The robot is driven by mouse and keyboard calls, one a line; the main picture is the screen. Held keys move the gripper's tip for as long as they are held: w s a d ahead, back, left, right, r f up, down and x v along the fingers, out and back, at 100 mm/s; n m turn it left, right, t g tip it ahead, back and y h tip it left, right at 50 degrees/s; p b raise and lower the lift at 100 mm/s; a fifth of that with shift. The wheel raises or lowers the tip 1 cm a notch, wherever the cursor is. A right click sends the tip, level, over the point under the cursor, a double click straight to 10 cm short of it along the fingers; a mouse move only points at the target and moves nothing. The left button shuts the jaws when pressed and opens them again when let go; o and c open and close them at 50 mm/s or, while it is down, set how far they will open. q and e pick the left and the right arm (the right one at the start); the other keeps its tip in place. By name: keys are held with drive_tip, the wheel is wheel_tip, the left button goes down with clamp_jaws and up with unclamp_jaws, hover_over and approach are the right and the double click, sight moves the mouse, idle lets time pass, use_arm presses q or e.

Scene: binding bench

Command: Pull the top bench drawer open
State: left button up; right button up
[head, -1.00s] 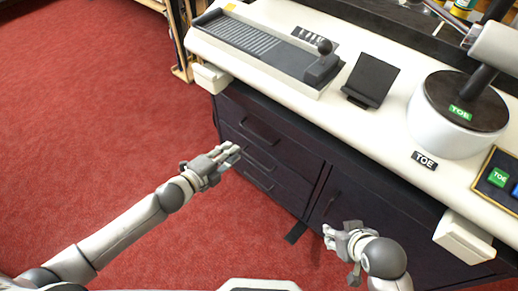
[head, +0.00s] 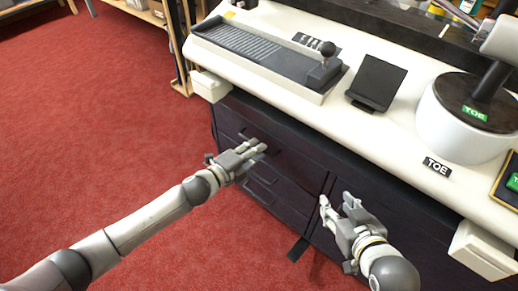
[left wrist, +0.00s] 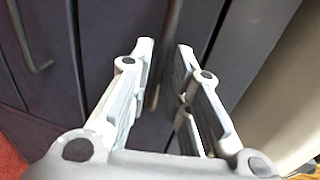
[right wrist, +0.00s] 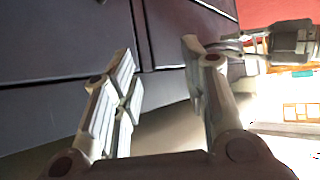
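The top bench drawer (head: 300,163) has a dark front just under the pale worktop and looks shut. Its bar handle (head: 243,133) is partly hidden behind my left gripper (head: 262,148). The left gripper is at the handle with its fingers apart. In the left wrist view a handle bar (left wrist: 153,96) shows in the gap between the open fingers (left wrist: 168,50); I cannot tell whether they touch it. My right gripper (head: 338,200) is open and empty in front of the cabinet door, right of the drawers; its spread fingers also show in the right wrist view (right wrist: 158,50).
Lower drawers with handles (head: 262,182) lie below. The worktop (head: 300,115) carries a black-and-white trimmer (head: 262,52), a small dark stand (head: 376,82) and a round white machine (head: 460,125). The red floor (head: 110,130) left of the bench is clear.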

use_arm(q)
drive_tip(key=shift+x, duration=1.15)
use_arm(e)
drive_tip(key=shift+w+a+r+t+y, duration=0.15)
drive_tip(key=shift+w+a+r+t, duration=0.1)
drive_tip(key=shift+w+r+t, duration=0.3)
drive_tip(key=shift+w+a+r+t+y, duration=0.2)
drive_tip(key=shift+w+r+t, duration=0.15)
drive_tip(key=shift+r, duration=0.35)
use_arm(q)
drive_tip(key=shift+c, duration=0.2)
clamp_jaws()
